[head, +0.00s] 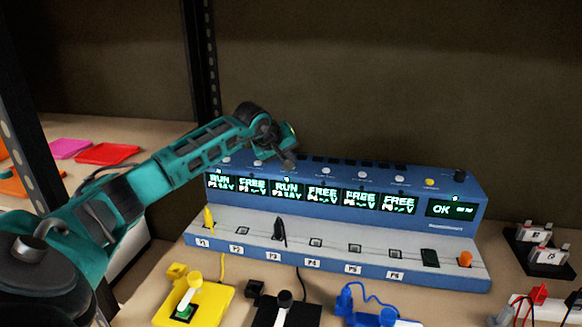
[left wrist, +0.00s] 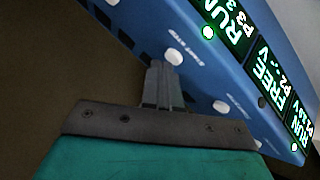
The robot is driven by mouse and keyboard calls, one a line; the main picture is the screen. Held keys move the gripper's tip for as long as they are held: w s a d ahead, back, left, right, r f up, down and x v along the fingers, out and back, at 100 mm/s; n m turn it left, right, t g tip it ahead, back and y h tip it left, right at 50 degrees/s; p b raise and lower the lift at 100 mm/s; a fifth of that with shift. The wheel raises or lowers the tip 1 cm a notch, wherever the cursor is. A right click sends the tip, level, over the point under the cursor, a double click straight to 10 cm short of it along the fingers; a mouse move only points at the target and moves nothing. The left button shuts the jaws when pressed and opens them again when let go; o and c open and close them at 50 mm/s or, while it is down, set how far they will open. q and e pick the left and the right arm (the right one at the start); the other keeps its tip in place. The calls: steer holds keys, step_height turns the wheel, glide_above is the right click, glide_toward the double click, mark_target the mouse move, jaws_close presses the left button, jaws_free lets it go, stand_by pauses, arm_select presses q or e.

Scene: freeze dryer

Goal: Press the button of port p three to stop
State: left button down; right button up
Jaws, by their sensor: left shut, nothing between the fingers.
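The blue device (head: 340,262) carries a row of displays above ports P1 to P6. The P3 display (head: 287,189) reads RUN; it also shows in the left wrist view (left wrist: 233,22). A black plug (head: 280,232) stands in port P3. My left gripper (head: 290,162) is shut and empty, pointing down at the device's top edge above the P3 display. In the left wrist view its fingertips (left wrist: 163,68) overlap the lower edge of P3's white round button (left wrist: 173,56); I cannot tell whether they touch. In the head view my gripper hides this button. My right gripper is not in view.
Other white buttons (head: 325,170) line the top edge, with P2's button (left wrist: 220,106) close by. The P1 display reads RUN, and a yellow plug (head: 209,219) is in P1. Yellow (head: 215,297), black and blue items lie in front. A dark shelf post (head: 202,60) stands behind my arm.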

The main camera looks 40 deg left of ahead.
arm_select(q)
steer(key=shift+f, duration=0.2)
stand_by(0.4)
steer(key=shift+r+p, duration=0.4)
steer(key=shift+r, duration=0.2)
step_height(320, 180, up, 6)
steer(key=p, duration=0.4)
steer(key=shift+p, duration=0.4)
stand_by(0.6)
